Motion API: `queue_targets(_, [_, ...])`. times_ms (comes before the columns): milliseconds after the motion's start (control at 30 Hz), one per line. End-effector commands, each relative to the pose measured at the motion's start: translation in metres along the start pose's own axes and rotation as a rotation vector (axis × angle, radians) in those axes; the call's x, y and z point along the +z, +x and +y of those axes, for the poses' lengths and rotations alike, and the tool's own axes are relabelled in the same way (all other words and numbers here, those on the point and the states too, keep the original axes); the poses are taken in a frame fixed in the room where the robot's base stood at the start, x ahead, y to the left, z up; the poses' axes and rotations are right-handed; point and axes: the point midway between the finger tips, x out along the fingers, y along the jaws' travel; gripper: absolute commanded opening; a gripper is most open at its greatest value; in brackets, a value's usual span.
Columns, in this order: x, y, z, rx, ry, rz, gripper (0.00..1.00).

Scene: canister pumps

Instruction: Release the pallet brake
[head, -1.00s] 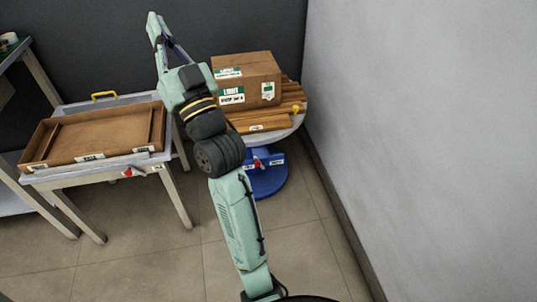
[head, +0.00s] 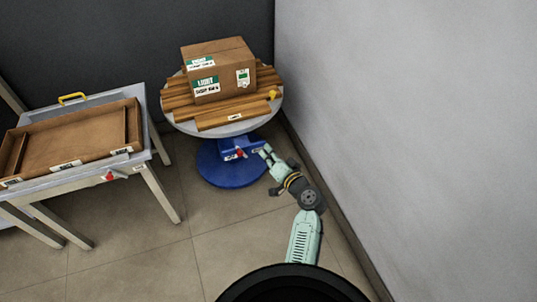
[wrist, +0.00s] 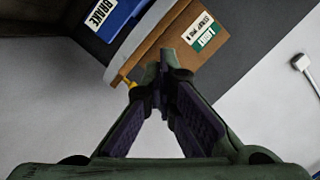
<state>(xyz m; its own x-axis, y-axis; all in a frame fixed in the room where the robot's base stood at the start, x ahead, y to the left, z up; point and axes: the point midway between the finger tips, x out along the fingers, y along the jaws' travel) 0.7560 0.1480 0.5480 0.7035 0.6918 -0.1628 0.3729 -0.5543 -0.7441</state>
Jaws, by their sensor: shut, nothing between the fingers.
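The pallet (head: 180,100) of wooden slats lies on a round grey turntable (head: 190,128) over a blue pedestal (head: 213,172). A blue housing below the tabletop carries a small red lever (head: 239,153) and white labels. In the wrist view, a label reading BRAKE (wrist: 101,13) is on the blue housing at the top left; the red lever is not visible there. My gripper (head: 265,151) is just right of the blue housing, below the turntable edge. In the wrist view my gripper (wrist: 162,78) is shut and empty. Contact with the housing cannot be told.
A labelled cardboard box (head: 217,75) sits on the pallet, with a yellow knob (head: 273,95) at the pallet's right end. A table with a wooden tray (head: 70,138) and another red lever (head: 108,176) stands left. The grey wall (head: 400,120) is close on the right.

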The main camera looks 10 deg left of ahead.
Motion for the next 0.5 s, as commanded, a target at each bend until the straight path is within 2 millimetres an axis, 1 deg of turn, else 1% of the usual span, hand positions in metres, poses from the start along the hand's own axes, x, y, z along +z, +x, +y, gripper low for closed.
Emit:
queue_targets(33, [-0.001, 0.012, -0.004, -0.003, 0.000, -0.003, 0.00])
queue_targets(100, [-0.002, 0.028, -0.004, -0.003, -0.002, -0.003, 0.00])
queue_targets(267, [-0.001, 0.061, -0.004, -0.003, -0.002, -0.002, 0.00])
queue_targets(300, [0.008, 0.062, -0.002, 0.000, 0.000, -0.006, 0.00])
queue_targets(400, [0.023, 0.064, -0.002, 0.000, 0.000, -0.005, 0.00])
queue_targets(500, [0.032, 0.067, -0.002, -0.002, -0.001, -0.002, 0.00])
